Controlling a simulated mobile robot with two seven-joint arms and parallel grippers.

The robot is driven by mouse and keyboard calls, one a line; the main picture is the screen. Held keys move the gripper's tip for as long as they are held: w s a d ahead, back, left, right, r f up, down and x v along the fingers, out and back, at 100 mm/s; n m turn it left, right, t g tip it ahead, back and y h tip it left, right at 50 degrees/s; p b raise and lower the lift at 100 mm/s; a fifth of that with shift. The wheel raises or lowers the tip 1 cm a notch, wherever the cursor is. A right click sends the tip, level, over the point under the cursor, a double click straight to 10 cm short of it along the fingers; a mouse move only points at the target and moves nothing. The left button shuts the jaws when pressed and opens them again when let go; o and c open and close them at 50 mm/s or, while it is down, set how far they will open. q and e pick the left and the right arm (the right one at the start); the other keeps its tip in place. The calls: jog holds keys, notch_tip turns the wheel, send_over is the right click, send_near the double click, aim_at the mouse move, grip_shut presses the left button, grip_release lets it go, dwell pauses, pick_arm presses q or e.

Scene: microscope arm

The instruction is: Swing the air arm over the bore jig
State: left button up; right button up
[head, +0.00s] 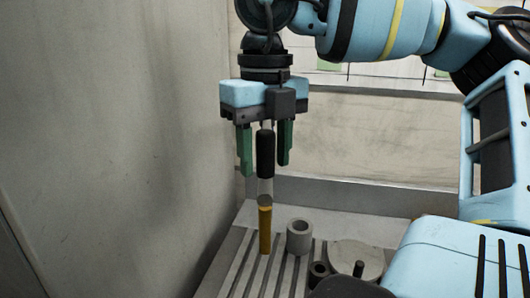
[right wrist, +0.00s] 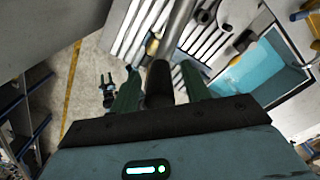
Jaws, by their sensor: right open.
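My right gripper (head: 265,166) points down with its two green fingers apart. A black grip (head: 265,150) stands upright between the fingers, with a pale section below it and a yellow-brown post (head: 265,230) under that. I take this for part of the air arm, but cannot be sure. In the right wrist view the dark grip (right wrist: 158,82) also sits between the green fingers, and a grey bar (right wrist: 181,28) runs up from near it. A grey hollow cylinder (head: 300,238), possibly the bore jig, stands right of the post. My left gripper is out of view.
The slotted grey table (head: 238,262) carries these parts. A round pale disc (head: 352,252) with a dark peg and a small dark ring (head: 319,270) lie to the right. A wall (head: 110,130) closes off the left. A blue-lined box (right wrist: 268,75) shows at right in the wrist view.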

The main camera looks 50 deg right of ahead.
notch_tip(320, 180, up, 8)
jog(key=shift+f+b, duration=0.2)
jog(key=shift+b, duration=0.1)
dwell(0.7)
